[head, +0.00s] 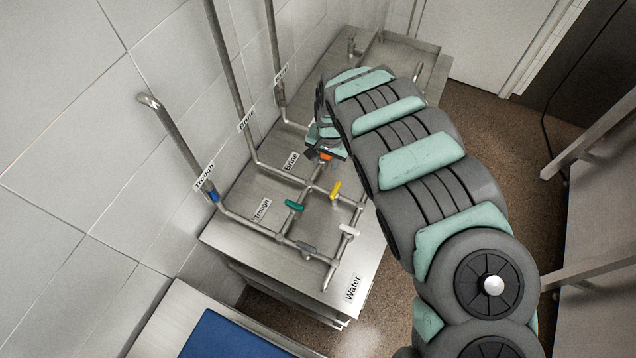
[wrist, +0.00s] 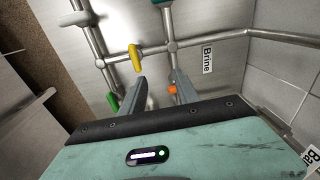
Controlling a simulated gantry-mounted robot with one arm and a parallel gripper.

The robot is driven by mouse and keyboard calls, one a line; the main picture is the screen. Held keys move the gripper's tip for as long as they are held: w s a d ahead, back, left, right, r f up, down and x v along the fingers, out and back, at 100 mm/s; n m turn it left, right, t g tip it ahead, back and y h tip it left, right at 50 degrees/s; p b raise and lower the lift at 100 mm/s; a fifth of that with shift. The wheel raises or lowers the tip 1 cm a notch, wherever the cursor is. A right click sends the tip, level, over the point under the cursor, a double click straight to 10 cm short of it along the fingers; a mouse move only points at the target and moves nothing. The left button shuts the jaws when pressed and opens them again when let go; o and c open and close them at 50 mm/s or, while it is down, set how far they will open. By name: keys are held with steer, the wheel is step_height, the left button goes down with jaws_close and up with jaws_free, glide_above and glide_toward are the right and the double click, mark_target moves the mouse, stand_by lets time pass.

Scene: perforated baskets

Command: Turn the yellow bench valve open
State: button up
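The yellow valve handle (head: 335,190) sits on the bench pipework, right of the Brine label. In the wrist view the yellow handle (wrist: 134,57) lies just beyond and left of my left fingertip, outside the gap and apparently untouched. My gripper (wrist: 160,77) is open, with its two fingers apart and pointing toward the pipes. An orange handle (wrist: 172,89) shows between the fingers, close to the right one; whether they touch cannot be told. In the head view my arm hides much of the gripper, near the orange handle (head: 326,156).
Other handles stand close by: teal (head: 293,205), white (head: 349,230) and, in the wrist view, green (wrist: 112,102). Grey pipes (head: 262,228) run over the steel bench (head: 240,200) and up the tiled wall at left. A blue-topped surface (head: 225,335) is in front.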

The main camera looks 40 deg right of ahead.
mark_target(335, 188)
steer(key=shift+g, duration=0.6)
steer(key=s+f, duration=0.1)
steer(key=s+f+b, duration=0.1)
steer(key=s, duration=0.1)
steer(key=s+b, duration=0.1)
steer(key=shift+s+d+f, duration=0.15)
steer(key=shift+d+f, duration=0.2)
steer(key=shift+f, duration=0.05)
step_height(335, 188, down, 7)
steer(key=shift+r, duration=0.15)
steer(key=shift+d+f, duration=0.1)
steer(key=shift+f, duration=0.25)
steer(key=shift+c, duration=0.3)
jaws_close()
